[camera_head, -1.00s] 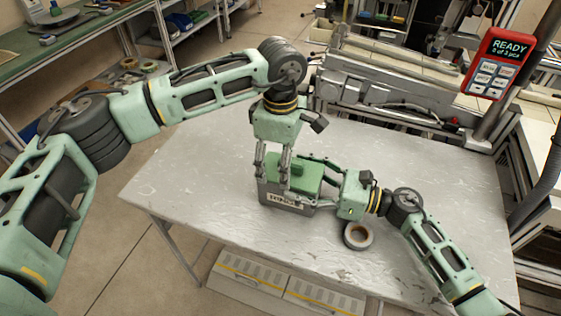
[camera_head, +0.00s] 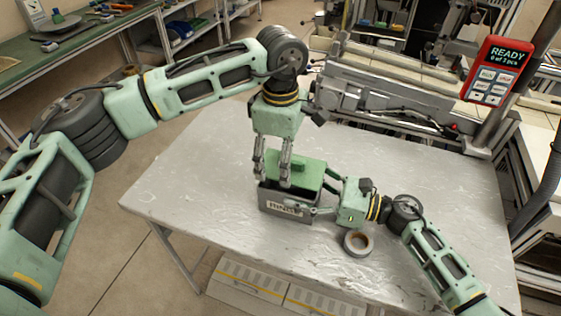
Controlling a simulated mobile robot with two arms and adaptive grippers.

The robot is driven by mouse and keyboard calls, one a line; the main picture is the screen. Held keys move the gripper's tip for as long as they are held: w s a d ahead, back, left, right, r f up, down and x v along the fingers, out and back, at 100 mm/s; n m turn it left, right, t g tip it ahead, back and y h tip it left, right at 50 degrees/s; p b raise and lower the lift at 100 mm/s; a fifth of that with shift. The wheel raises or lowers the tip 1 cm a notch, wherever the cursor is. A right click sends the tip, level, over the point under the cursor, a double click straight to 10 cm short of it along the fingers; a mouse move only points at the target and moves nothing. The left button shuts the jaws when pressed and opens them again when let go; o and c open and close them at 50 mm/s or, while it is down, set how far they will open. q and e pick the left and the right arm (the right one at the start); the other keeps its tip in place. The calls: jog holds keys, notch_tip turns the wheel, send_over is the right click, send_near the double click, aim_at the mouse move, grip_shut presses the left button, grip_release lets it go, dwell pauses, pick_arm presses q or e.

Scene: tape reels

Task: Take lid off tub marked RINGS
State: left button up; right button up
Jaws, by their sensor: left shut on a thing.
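The dark grey tub (camera_head: 272,200) marked RINGS stands on the metal table, its label facing the front. Its green lid (camera_head: 312,168), with a raised green grip on top, is just above the tub's rim, with a dark strip showing between them. My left gripper (camera_head: 272,182) reaches down from above and is shut on the lid; its fingers hide part of the lid and the tub's rim. My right gripper (camera_head: 322,197) is low at the tub's right side, its fingers spread toward it. Whether they press on the tub is unclear.
A roll of grey tape (camera_head: 358,243) lies on the table (camera_head: 200,185) just in front of my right gripper. A conveyor-like machine (camera_head: 385,95) runs along the table's back edge. A red panel (camera_head: 492,70) reading READY hangs at the right. The table's left part is clear.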

pick_arm(q)
notch_tip(320, 180, up, 2)
jog(key=shift+r, duration=0.2)
pick_arm(e)
jog(key=o, duration=1.8)
jog(key=shift+d, duration=0.1)
